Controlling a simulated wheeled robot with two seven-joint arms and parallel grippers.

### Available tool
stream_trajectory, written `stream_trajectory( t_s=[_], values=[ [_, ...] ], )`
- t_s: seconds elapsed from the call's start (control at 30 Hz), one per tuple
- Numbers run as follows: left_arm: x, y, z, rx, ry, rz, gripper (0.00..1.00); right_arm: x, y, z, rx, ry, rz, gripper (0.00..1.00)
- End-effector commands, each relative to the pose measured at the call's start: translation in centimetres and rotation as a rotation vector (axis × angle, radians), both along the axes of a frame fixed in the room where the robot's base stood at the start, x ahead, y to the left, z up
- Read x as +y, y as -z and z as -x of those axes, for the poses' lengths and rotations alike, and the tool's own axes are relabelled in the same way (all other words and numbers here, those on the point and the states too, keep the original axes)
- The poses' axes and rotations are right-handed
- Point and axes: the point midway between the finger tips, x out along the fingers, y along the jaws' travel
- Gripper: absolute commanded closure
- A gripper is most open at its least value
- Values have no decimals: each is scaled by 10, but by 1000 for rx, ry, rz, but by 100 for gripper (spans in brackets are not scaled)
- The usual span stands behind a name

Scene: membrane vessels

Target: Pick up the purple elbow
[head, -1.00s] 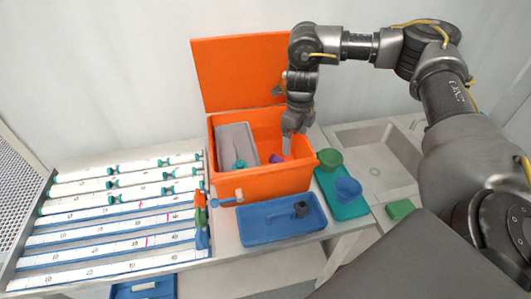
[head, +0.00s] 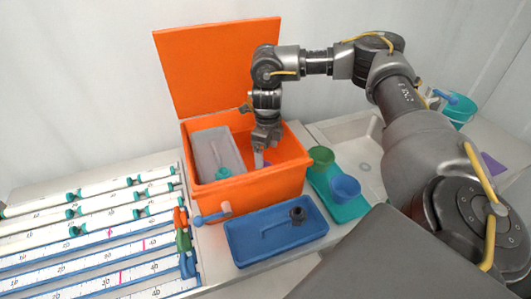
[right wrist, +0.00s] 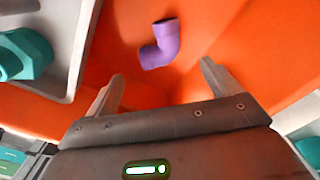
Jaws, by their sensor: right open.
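The purple elbow (right wrist: 160,46) lies on the orange floor inside the orange box (head: 245,198), seen clearly in the right wrist view. In the head view it is mostly hidden by my right gripper. My right gripper (head: 260,158) reaches down into the box. In the right wrist view my right gripper (right wrist: 162,72) is open and empty, its fingers apart on either side of the elbow's line, with the elbow just beyond the tips. My left gripper is not in view.
A grey tray (head: 212,148) with a teal part fills the box's left side. The raised orange lid (head: 215,65) stands behind. A blue tray (head: 275,240) lies in front; green (head: 321,155) and blue (head: 345,186) cups stand right. White measuring tubes lie left.

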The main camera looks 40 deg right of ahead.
Motion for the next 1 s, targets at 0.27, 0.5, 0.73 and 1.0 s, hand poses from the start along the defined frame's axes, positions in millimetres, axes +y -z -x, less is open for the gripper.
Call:
stream_trajectory(
  t_s=[0.27,0.5,0.73,1.0],
  values=[
    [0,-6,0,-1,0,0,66,1,24,-1,-2,-2,1,11],
    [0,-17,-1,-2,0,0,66,0,38,-1,4,-2,2,11],
    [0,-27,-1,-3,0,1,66,0,71,-2,2,-1,1,11],
    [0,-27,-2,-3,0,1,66,0,77,-3,-2,-1,1,11]
  ],
)
